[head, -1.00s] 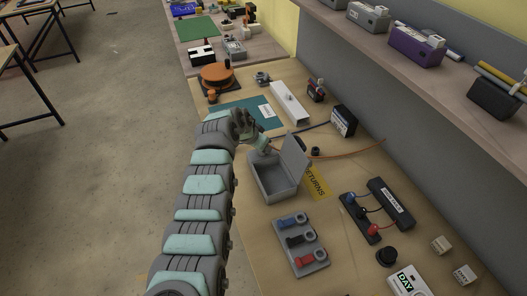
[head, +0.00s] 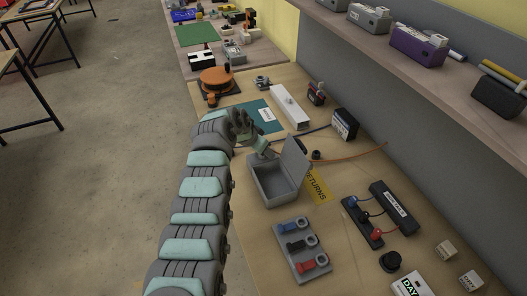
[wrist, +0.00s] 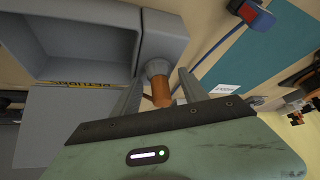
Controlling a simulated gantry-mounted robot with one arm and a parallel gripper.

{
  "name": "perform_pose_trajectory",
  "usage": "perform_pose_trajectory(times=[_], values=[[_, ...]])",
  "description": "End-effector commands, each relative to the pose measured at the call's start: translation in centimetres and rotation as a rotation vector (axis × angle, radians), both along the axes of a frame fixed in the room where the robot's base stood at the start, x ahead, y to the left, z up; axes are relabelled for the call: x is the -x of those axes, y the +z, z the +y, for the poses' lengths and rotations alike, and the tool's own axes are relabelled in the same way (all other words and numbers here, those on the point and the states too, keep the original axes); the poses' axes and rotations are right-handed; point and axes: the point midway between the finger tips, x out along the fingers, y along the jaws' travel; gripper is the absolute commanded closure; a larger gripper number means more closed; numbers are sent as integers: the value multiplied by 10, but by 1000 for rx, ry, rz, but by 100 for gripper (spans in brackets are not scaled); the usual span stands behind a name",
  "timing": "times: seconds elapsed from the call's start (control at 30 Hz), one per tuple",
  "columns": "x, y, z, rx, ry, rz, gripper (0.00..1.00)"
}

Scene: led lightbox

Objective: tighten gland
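A grey box (head: 277,203) with its lid (head: 297,157) standing open sits on the bench; its wall also fills the upper left of the wrist view (wrist: 80,65). A grey gland (wrist: 156,69) sticks out of the box's outer wall, with an orange-brown cable (wrist: 165,94) coming out of it. My gripper (wrist: 160,76) is open, with one finger on each side of the gland and cable. A gap shows between each finger and the gland. In the head view my gripper (head: 265,149) is at the box's far left side, and it hides the gland.
A yellow returns label (head: 318,186) lies right of the box. A rack with blue, black and red parts (head: 300,250) stands in front. A teal mat (head: 266,115) and a white channel piece (head: 290,107) lie behind. A black terminal strip (head: 395,207) is at the right.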

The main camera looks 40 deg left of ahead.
Motion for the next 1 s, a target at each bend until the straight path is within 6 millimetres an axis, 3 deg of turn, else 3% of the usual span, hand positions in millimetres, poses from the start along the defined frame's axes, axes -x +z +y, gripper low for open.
perform_pose_trajectory(times=[0.27, 0.77, 1.0], values=[[1, 3, 0, 0, 0, -1, 48], [25, 44, 0, -2, 2, -2, 48], [32, 51, -1, 0, 1, 0, 48]])
